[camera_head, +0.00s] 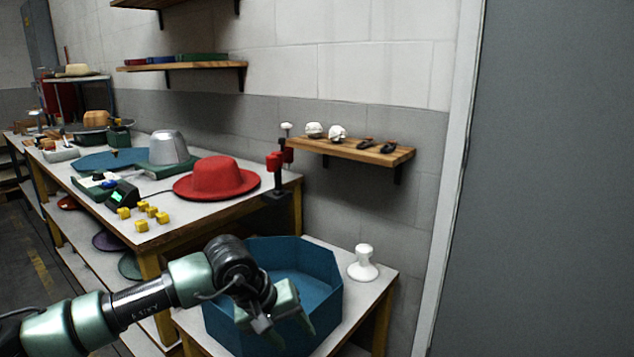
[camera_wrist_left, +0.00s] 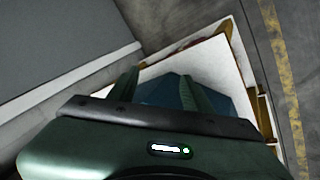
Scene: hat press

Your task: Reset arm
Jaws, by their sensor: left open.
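My left arm comes in from the left in the head view. Its gripper (camera_head: 283,318) hangs over the front part of a blue octagonal bin (camera_head: 325,270) on a low side table. In the left wrist view the two fingers (camera_wrist_left: 163,90) stand apart with the blue bin (camera_wrist_left: 160,88) between and below them. Nothing shows between the fingers. The arm hides part of the bin's near left side. My right gripper is not in view.
A white knob-shaped stand (camera_head: 363,265) is beside the bin. A red hat (camera_head: 217,178), yellow cubes (camera_head: 142,225) and a silver hat form (camera_head: 168,147) are on the long workbench. A wall shelf (camera_head: 350,149) hangs behind. A grey door panel (camera_head: 555,180) fills the right.

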